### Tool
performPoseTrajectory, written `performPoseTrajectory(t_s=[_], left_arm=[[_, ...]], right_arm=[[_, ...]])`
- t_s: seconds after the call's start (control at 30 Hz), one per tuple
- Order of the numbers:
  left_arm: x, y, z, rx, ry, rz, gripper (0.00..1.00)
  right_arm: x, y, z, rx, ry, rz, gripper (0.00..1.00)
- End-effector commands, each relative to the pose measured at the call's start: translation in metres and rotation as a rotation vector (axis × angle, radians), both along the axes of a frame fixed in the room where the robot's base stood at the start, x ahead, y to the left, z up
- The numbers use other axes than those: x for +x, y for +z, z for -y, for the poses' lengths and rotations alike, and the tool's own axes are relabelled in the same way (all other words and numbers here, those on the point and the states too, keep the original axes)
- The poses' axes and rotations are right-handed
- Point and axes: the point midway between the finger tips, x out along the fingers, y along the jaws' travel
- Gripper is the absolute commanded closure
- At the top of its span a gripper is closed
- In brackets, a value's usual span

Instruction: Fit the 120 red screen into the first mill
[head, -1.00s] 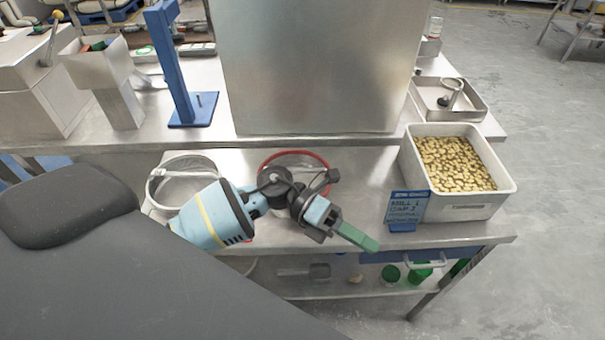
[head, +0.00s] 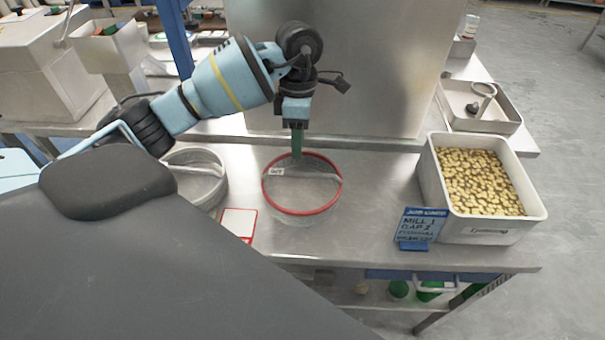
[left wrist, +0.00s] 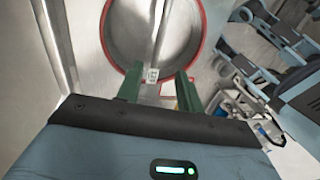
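The red-rimmed round screen (head: 302,209) lies on the steel bench in the head view, with a bar across it and a small white tag whose print I cannot read. My left gripper (head: 297,157) points down over the far part of its rim. In the left wrist view the red screen (left wrist: 115,52) is just beyond my left gripper (left wrist: 160,75). Its green fingers are apart, with the tagged end of the bar in the gap between them; contact cannot be told. My right gripper is not in view. I cannot tell which machine is the first mill.
A second, pale-rimmed screen (head: 197,178) lies to the left, with a red-edged white card (head: 239,223) near it. A bin of beans (head: 484,182) and a blue job card (head: 420,226) stand at the right. A tall steel cabinet (head: 345,65) rises behind.

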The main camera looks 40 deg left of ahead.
Motion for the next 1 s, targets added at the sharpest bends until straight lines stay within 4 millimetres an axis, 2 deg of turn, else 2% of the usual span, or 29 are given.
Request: performPoseTrajectory(t_s=[0.13, 0.37, 0.7, 1.0], left_arm=[[-0.003, -0.016, 0.002, -0.002, -0.001, -0.002, 0.63], [-0.003, -0.023, 0.003, -0.003, -0.002, -0.002, 0.63], [-0.006, -0.065, 0.008, -0.002, -0.001, -0.001, 0.63], [-0.006, -0.071, 0.008, -0.003, -0.002, 0.0, 0.63]], right_arm=[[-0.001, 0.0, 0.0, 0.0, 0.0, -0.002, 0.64], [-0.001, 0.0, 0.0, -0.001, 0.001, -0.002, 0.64], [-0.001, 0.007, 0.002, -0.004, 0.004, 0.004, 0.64], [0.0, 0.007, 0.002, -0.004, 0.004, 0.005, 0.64]])
